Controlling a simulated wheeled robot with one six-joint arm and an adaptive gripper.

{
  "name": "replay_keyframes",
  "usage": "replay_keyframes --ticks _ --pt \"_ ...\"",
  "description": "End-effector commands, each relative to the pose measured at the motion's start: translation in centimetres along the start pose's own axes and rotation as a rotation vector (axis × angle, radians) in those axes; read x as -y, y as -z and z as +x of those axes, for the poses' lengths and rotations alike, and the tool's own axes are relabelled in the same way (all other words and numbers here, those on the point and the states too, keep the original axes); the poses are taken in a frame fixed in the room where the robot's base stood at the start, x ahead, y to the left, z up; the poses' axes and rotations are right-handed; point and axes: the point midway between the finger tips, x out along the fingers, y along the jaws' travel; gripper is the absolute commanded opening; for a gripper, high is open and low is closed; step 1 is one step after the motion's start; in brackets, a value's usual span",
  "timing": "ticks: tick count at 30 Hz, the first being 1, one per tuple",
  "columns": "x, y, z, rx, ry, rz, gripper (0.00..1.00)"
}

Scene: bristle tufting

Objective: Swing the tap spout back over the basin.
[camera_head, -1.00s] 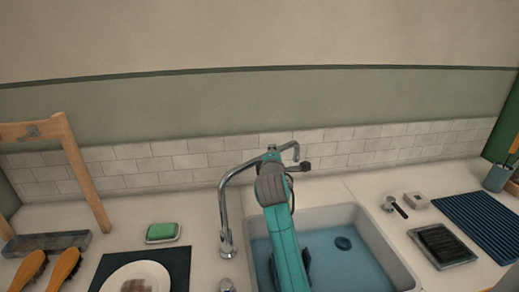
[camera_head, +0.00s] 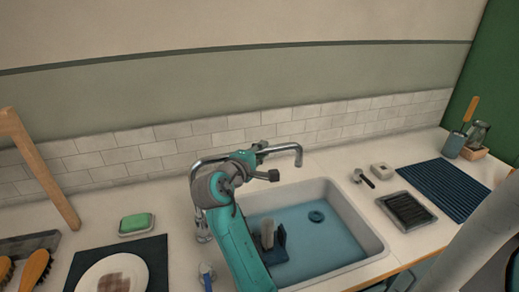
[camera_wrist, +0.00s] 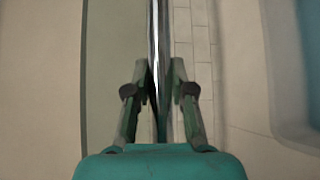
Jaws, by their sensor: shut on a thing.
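The chrome tap stands left of the basin, with its spout (camera_head: 285,149) running to the right and its tip turned down. In the head view the tip shows against the counter behind the basin (camera_head: 354,210); its exact place over the counter or basin is hard to tell. My gripper (camera_head: 259,151) is shut on the spout partway along it, with the tip sticking out to the right. In the wrist view the fingers of my gripper (camera_wrist: 160,85) lie on both sides of the chrome spout (camera_wrist: 154,35). My arm hides part of the tap and the basin's left side.
A green soap bar (camera_head: 136,222) and a plate (camera_head: 112,275) are left. A black-topped tray (camera_head: 407,210) and blue ribbed mat (camera_head: 444,190) are right. The tiled wall (camera_head: 225,138) is close behind.

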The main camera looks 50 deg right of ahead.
Motion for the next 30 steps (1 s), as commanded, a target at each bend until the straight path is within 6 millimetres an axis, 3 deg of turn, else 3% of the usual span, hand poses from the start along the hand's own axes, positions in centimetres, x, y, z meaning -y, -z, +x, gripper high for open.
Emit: replay_keyframes --ticks 11,12,15,25,30 --pt "0.3 -0.2 -0.1 0.01 0.008 -0.002 0.0" --pt "0.3 -0.2 -0.1 0.011 0.008 -0.002 0.28" --pt "0.3 -0.2 -0.1 0.009 0.007 -0.002 0.48" --pt "0.2 -0.1 -0.3 0.006 0.004 -0.001 0.48" --pt "0.1 0.0 -2.0 0.003 0.003 0.0 0.48"
